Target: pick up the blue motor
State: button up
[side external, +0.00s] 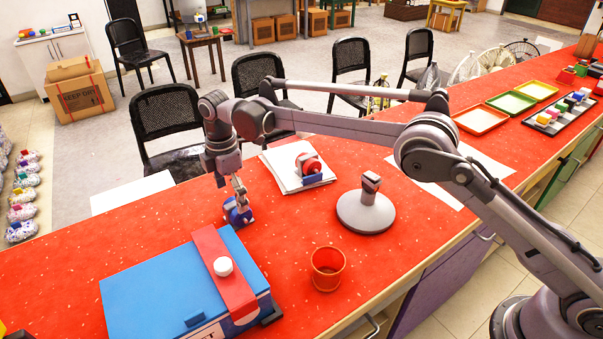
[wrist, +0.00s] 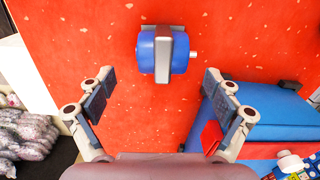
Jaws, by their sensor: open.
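The blue motor (side external: 237,211) sits on the red tabletop, left of the middle in the side view. In the wrist view the blue motor (wrist: 147,53) lies near the top centre, with a grey band across it and a light shaft stub on its right. My gripper (side external: 238,188) is just above the motor in the side view. In the wrist view my gripper (wrist: 156,97) is open and empty, its fingers wide apart. The motor appears ahead of the fingertips, roughly centred between them.
A blue box (side external: 165,285) with a red strap and white knob is close by; it also shows in the wrist view (wrist: 265,112). A red cup (side external: 327,269), a grey round stand (side external: 365,210) and a red-and-white device (side external: 309,166) on papers stand to the right.

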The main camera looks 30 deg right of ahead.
aim_at(235, 202)
jog(key=shift+s+d+f, duration=0.1)
jog(key=shift+d+f, duration=0.05)
jog(key=shift+f, duration=1.25)
jog(key=shift+s+d+f, duration=0.1)
jog(key=shift+d+f, duration=0.05)
jog(key=shift+f, duration=1.2)
jog(key=c, duration=1.8)
jog(key=shift+r, duration=0.1)
